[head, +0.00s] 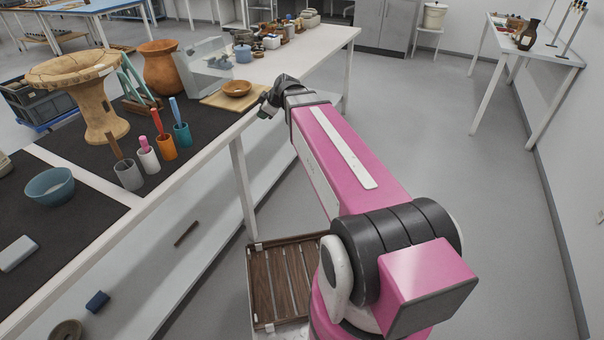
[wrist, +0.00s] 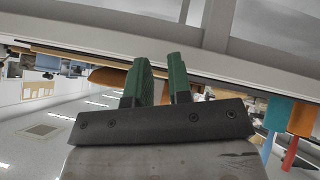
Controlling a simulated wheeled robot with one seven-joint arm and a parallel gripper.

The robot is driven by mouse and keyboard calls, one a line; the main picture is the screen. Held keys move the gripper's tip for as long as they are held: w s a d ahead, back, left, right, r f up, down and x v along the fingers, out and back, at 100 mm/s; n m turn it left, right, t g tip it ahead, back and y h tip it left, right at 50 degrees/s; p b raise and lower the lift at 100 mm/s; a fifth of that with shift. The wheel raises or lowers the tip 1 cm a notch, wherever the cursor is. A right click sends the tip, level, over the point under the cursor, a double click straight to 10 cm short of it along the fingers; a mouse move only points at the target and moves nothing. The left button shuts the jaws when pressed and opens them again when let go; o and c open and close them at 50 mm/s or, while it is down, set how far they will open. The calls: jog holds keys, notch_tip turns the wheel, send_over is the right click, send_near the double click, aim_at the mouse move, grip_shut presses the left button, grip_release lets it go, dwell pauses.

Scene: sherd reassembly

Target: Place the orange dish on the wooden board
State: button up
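The orange dish (head: 237,88) is a shallow, round, orange-brown bowl. In the head view it sits upright on the wooden board (head: 215,100), a pale flat board near the front edge of the long table. My gripper (head: 266,106) is just right of the board, by the table's edge, apart from the dish. In the wrist view, which is upside down, the two green fingers of my gripper (wrist: 161,80) stand apart with nothing seen between them. An orange-brown shape behind them is partly hidden; I cannot tell whether it is dish or board.
Behind the board stand a clear panel (head: 205,55) and a blue pot (head: 243,53). Left are a terracotta vase (head: 160,68), a large clay stand (head: 95,105) and several coloured cups, including an orange one (head: 167,147). The floor right of my arm is clear.

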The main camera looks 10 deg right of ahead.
jog(key=s+d+f+m+g+h, duration=0.2)
jog(key=s+d+f+m+g, duration=0.1)
jog(key=s+d+f+m, duration=0.2)
jog(key=s+d+f+m+g+h, duration=0.3)
jog(key=s+d+f+m, duration=0.3)
jog(key=s+f, duration=0.7)
jog(key=s+m, duration=0.1)
jog(key=m, duration=0.1)
jog(key=shift+s+f+m+h, duration=0.25)
jog(key=shift+s+m+h, duration=0.05)
jog(key=shift+m, duration=0.1)
jog(key=shift+d, duration=0.1)
